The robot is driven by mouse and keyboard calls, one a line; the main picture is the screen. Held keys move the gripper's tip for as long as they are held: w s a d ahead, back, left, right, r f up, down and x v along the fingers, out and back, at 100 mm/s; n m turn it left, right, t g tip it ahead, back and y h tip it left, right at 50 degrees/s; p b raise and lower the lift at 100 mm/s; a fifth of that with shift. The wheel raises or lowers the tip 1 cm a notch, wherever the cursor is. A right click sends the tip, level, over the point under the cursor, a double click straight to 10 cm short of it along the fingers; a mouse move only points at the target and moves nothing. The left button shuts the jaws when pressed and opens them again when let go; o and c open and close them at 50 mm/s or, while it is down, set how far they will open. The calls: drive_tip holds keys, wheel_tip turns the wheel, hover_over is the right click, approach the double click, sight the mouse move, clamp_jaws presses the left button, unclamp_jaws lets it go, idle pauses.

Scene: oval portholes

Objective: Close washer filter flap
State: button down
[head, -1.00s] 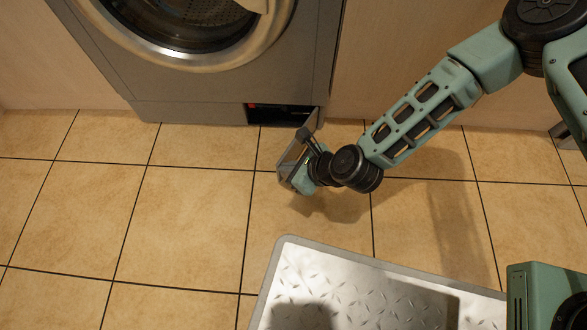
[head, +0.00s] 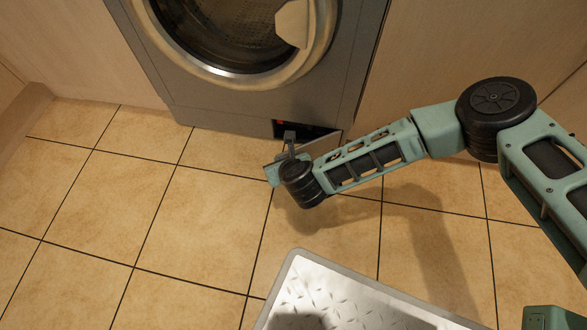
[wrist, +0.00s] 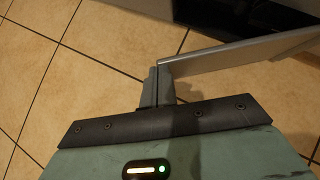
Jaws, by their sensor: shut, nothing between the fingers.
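The grey washer (head: 235,108) stands at the back with a dark filter opening (head: 292,129) low in its front. The filter flap (head: 322,142) is a thin grey panel standing open, slanting out from the right side of the opening. My gripper (head: 290,136) is shut and empty in front of the opening, at the flap's outer left side. In the wrist view, the flap (wrist: 235,56) runs right from beside the fingertips (wrist: 157,68). Its free end touches them or lies very close; I cannot tell which. My arm hides part of the flap in the head view.
A light metal tray-like platform (head: 292,262) with a raised pattern lies on the floor in front. Tan floor tiles (head: 130,210) are clear at left. Wooden panels (head: 450,40) flank the washer. The round washer door (head: 322,30) is above the opening.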

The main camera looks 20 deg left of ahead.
drive_tip(key=w+a+m+t+h+b, duration=0.1)
drive_tip(key=w+a+m+t+h, duration=0.1)
drive_tip(key=w+a+m, duration=0.2)
drive_tip(key=shift+w+a+h, duration=0.3)
drive_tip(key=shift+w+a, duration=1.35)
drive_tip(key=shift+w, duration=0.5)
drive_tip(key=shift+s, duration=0.1)
